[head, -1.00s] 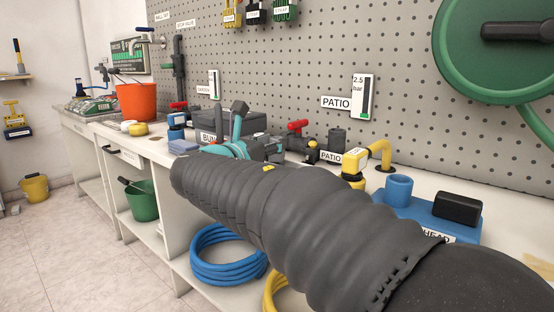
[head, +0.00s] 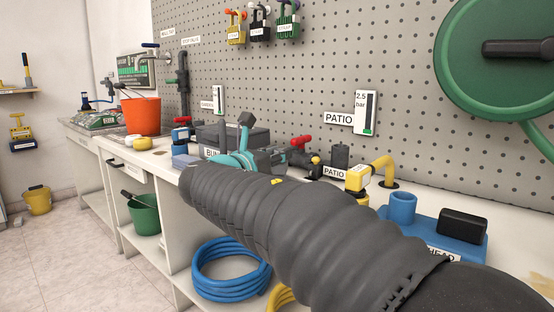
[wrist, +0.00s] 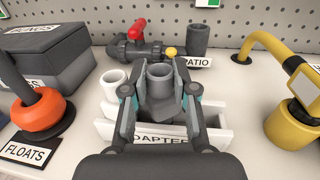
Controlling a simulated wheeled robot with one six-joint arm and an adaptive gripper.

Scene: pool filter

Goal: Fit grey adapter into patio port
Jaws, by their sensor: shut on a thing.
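The grey adapter (wrist: 160,74), a short hollow tube with its open end up, is between the fingers of my gripper (wrist: 158,100) in the wrist view. The gripper is shut on it, just above the white adapter tray (wrist: 215,136); I cannot tell whether the adapter touches the tray. Beyond it is the patio pipe (wrist: 140,50) with a red-handled valve (wrist: 136,30), a yellow knob and an upright dark grey cylinder (wrist: 198,39), by the PATIO label. In the head view my gripper (head: 245,150) shows teal parts, and my arm hides the tray.
A white adapter (wrist: 115,84) stands in the tray on the left. A bungs box (wrist: 45,55) and an orange float (wrist: 40,115) are on the left. A yellow hose fitting (wrist: 292,120) is on the right. The pegboard (head: 300,70) rises behind.

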